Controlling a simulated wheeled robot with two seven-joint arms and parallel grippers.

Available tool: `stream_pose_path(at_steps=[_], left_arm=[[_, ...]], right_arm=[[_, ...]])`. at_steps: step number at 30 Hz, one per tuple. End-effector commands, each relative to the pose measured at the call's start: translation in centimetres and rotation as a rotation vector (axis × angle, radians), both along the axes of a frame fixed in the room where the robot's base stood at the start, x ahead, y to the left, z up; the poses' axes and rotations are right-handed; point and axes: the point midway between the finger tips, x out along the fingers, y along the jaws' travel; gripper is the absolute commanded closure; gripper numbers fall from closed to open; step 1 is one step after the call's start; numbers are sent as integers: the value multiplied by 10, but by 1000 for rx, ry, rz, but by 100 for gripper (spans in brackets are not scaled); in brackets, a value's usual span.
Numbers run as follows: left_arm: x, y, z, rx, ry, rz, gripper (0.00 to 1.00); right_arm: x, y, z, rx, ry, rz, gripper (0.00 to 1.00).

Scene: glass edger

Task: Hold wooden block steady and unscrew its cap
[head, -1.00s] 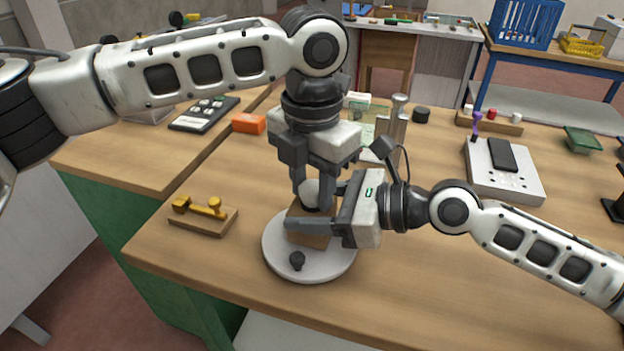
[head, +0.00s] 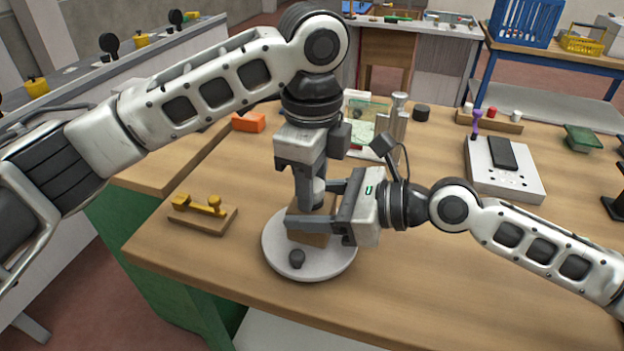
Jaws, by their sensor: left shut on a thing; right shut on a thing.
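The wooden block (head: 312,240) stands on a round pale plate (head: 328,272) near the front of the bench. My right gripper (head: 322,208) reaches in from the right and is shut on the block's sides, hiding much of it. My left gripper (head: 312,198) points straight down from above and is shut on the cap (head: 319,187) at the block's top. The cap is mostly hidden between the fingers, and I cannot tell whether it is still seated on the block.
A small wooden board with a yellow handle (head: 203,212) lies to the left. An orange block (head: 248,122), metal cylinders (head: 399,115) and a white device (head: 505,172) stand farther back. The bench's right front is clear.

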Motion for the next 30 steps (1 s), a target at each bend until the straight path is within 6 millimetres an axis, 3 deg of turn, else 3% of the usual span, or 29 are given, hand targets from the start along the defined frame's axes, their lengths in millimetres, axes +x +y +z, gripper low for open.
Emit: stream_pose_path(at_steps=[30], left_arm=[[1,0,2,-1,-1,2713,94]], right_arm=[[0,0,0,0,0,-1,100]])
